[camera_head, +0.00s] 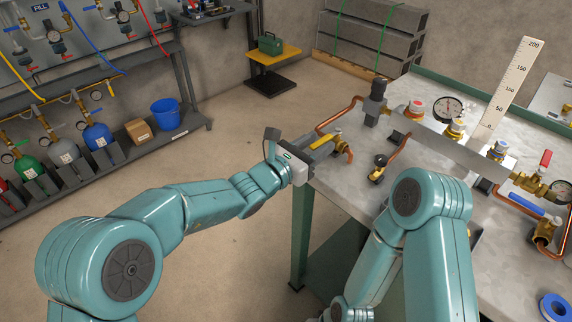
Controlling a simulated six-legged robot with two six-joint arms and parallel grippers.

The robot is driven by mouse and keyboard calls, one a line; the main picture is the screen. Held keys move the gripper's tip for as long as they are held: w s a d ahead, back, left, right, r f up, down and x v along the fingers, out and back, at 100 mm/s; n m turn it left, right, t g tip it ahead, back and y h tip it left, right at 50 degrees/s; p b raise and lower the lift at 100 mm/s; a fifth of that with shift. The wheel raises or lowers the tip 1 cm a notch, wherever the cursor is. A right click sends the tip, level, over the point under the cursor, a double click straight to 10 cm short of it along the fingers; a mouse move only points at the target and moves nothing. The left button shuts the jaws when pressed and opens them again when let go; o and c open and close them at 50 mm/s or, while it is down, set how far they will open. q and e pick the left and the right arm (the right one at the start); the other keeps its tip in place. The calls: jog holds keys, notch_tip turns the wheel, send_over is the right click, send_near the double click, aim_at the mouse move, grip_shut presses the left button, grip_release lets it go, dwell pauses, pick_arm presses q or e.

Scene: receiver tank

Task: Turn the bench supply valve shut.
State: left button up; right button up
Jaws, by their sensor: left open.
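A valve with a yellow lever (325,141) sits on a copper pipe at the bench's left end, with a brass body (343,148) to its right. No label that I can read names it as the bench supply valve. My left gripper (321,149) is open at this valve, its grey fingers beside the yellow lever. Part of the lever is hidden by the fingers, and I cannot tell whether they touch it. My right arm comes up in front of the bench and bends back down; its gripper is not visible.
The metal bench (425,180) carries a grey manifold (440,137), a round gauge (447,109) and a tall white scale (511,85). Gas cylinders (97,134) stand on a left shelf. Floor between is clear.

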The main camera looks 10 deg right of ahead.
pick_arm(q)
jog(key=v, duration=1.3)
jog(key=shift+b, duration=0.4)
jog(key=shift+d+f, duration=0.1)
jog(key=s+a+f+m+g+y+p, duration=0.3)
jog(key=s+a+f+m+g+y, duration=0.15)
jog(key=s+f, duration=0.4)
jog(key=s+a+f+m+g+y+p, duration=0.3)
jog(key=s+a+f+m+g, duration=0.15)
jog(key=f, duration=0.65)
jog(key=s+a+f+m+y+p, duration=0.4)
jog(key=s+a+f+m, duration=0.3)
jog(key=s+a+m, duration=0.3)
jog(key=a+m+p, duration=0.1)
jog(key=a+m, duration=0.1)
jog(key=m, duration=0.1)
jog(key=shift+s, duration=0.25)
